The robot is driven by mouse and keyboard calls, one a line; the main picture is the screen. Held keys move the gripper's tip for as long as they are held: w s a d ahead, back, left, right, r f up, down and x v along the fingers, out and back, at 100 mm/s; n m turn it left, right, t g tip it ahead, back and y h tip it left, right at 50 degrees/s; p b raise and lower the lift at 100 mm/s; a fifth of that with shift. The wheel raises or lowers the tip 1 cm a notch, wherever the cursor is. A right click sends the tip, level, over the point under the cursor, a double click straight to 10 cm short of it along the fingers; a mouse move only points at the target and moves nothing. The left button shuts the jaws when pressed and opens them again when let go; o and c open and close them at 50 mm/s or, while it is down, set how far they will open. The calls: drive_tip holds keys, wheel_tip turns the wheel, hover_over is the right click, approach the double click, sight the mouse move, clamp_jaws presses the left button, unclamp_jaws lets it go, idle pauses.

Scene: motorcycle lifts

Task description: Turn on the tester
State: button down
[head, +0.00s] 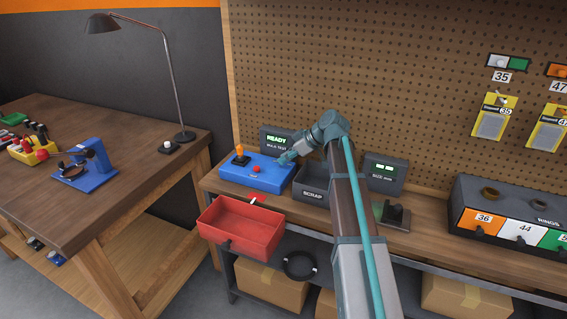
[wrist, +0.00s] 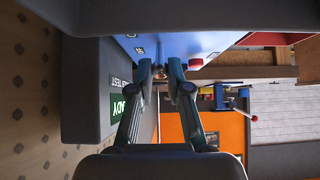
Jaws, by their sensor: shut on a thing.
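The tester is a blue box (head: 250,175) on the back bench, with an orange bulb-like part (head: 240,150) and a red button (head: 256,169) on top. The red button also shows in the wrist view (wrist: 195,63). A dark display (head: 277,141) behind the tester reads READY in green. My gripper (head: 283,159) is at the right back part of the tester's top. In the wrist view my gripper (wrist: 160,72) has its fingertips close together at the tester's face (wrist: 195,35), beside the red button. It is shut on a small part there, mostly hidden by the fingertips.
A dark SCRAP bin (head: 312,193) stands right of the tester, with a SIZE display (head: 384,172) behind it. A red bin (head: 240,230) is at the bench front. The pegboard (head: 290,70) rises close behind. A wooden table (head: 110,190) with a lamp (head: 168,70) is at left.

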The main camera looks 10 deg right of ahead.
drive_tip(key=shift+s+d+t+y+b, duration=0.1)
drive_tip(key=shift+d+t+y+b, duration=0.05)
drive_tip(key=shift+t+y+b, duration=0.2)
idle(0.3)
drive_tip(key=c, duration=1.1)
unclamp_jaws()
drive_tip(key=v, duration=1.2)
